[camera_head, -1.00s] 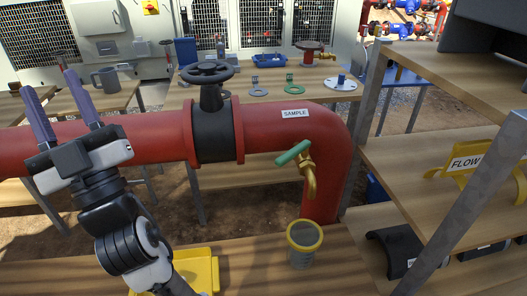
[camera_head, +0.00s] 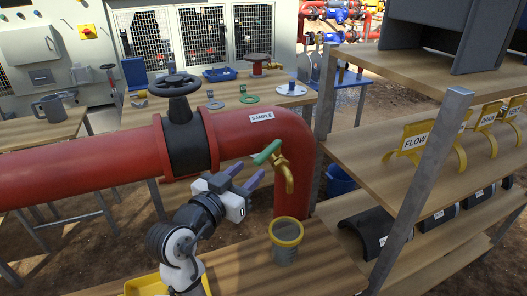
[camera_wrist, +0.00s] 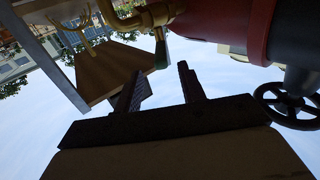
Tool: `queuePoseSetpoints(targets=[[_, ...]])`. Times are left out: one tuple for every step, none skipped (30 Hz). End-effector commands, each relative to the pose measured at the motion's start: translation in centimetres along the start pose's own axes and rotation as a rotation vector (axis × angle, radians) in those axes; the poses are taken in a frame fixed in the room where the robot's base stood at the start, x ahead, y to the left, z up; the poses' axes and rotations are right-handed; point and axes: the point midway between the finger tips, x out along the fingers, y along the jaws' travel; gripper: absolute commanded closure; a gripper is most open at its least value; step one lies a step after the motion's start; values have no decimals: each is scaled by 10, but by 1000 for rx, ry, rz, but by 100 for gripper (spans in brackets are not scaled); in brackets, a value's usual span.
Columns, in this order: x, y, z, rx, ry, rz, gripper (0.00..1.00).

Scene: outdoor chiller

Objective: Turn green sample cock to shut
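The green sample cock handle (camera_head: 265,153) sits on a brass tap (camera_head: 284,172) at the bend of the red pipe (camera_head: 90,168), beside the SAMPLE label (camera_head: 262,117). The handle slants, its free end down and left. My gripper (camera_head: 247,179) is open and empty, just below and left of the handle, apart from it as far as I can tell. In the wrist view the two fingers (camera_wrist: 160,90) stand apart, with the green handle end (camera_wrist: 161,55) just beyond them and the brass tap (camera_wrist: 150,15) above. A yellow-rimmed cup (camera_head: 286,232) stands below the spout.
A black handwheel valve (camera_head: 175,86) rises from the pipe left of my gripper. A shelf with yellow FLOW markers (camera_head: 413,142) and its grey post (camera_head: 425,175) stand at right. A yellow tray (camera_head: 143,286) lies at the front. Gaskets lie on the bench behind.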

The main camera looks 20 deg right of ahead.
Motion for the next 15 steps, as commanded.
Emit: queuePoseSetpoints(targets=[[13, 2, -3, -2, -1, 5, 60], [19, 1, -3, -2, -1, 4, 60], [28, 1, -3, -1, 0, 5, 60], [35, 1, -3, -1, -1, 4, 60], [41, 1, -3, -1, -1, 3, 60], [49, 1, -3, -2, -1, 3, 60], [54, 0, -3, -2, 0, 1, 60], [59, 0, -3, -1, 0, 2, 60], [66, 1, -3, 0, 0, 1, 60], [70, 0, -3, 0, 0, 0, 60], [74, 0, -3, -1, 0, 0, 60], [79, 0, -3, -1, 1, 0, 60], [82, 0, -2, 0, 2, -1, 60], [84, 0, -2, 0, 1, -1, 60], [87, 0, -2, 0, 1, -2, 60]])
